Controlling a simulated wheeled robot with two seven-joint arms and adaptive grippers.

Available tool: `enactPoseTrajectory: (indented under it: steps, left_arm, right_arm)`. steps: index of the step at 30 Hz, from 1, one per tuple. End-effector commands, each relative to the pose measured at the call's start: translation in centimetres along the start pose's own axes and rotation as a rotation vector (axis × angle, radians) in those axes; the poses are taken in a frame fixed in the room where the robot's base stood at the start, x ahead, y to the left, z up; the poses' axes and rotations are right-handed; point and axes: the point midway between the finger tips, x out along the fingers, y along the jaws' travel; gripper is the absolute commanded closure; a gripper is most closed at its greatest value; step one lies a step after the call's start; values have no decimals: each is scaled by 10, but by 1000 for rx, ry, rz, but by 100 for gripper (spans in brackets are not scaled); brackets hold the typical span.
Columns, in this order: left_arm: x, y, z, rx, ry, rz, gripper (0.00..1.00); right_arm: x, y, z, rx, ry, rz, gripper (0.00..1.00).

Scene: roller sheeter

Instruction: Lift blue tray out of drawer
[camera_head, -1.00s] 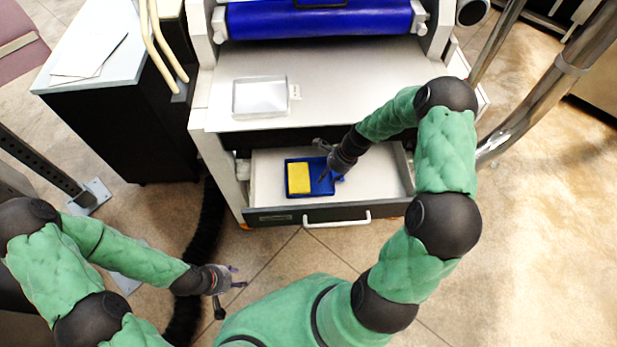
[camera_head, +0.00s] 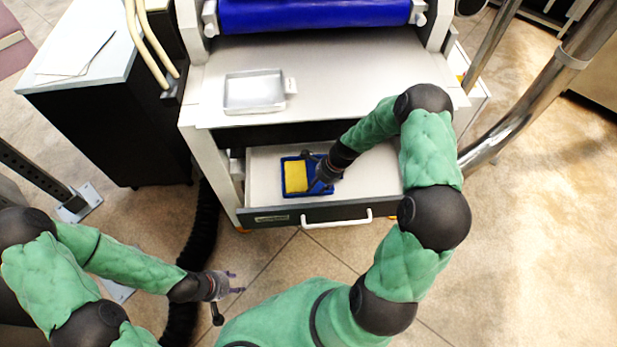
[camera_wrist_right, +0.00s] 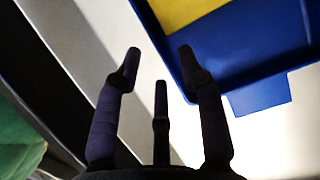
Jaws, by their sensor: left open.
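The blue tray (camera_head: 308,195) lies in the left-middle part of the open drawer (camera_head: 372,172), with a yellow block (camera_head: 296,177) in it. My right gripper (camera_head: 316,184) is at the tray's right side, pointing down, and hides part of it. In the right wrist view its fingers (camera_wrist_right: 158,75) are spread with nothing between them. One finger overlaps the edge of the blue tray (camera_wrist_right: 250,50) near its blue tab; I cannot tell if it touches. My left gripper (camera_head: 236,283) is open and empty, low at the left, away from the drawer.
The machine's table (camera_head: 340,90) overhangs the back of the drawer and carries a clear shallow box (camera_head: 254,92). The drawer front has a white handle (camera_head: 337,220). A dark cabinet (camera_head: 108,125) stands at the left, a metal post (camera_head: 530,100) at the right.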

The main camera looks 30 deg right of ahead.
Motion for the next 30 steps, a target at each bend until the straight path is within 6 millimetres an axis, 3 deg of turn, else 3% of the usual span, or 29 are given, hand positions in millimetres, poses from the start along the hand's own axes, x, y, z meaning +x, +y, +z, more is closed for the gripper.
enactPoseTrajectory:
  steps: [9,26,30]
  left_arm:
    - [21,-7,-1,0,0,0,54]
    - [20,-7,-1,0,0,0,54]
    - [20,-7,-1,0,0,0,54]
  right_arm:
    - [44,6,-2,-1,0,2,60]
    - [45,5,-2,0,0,1,60]
    - [46,5,-2,0,0,1,94]
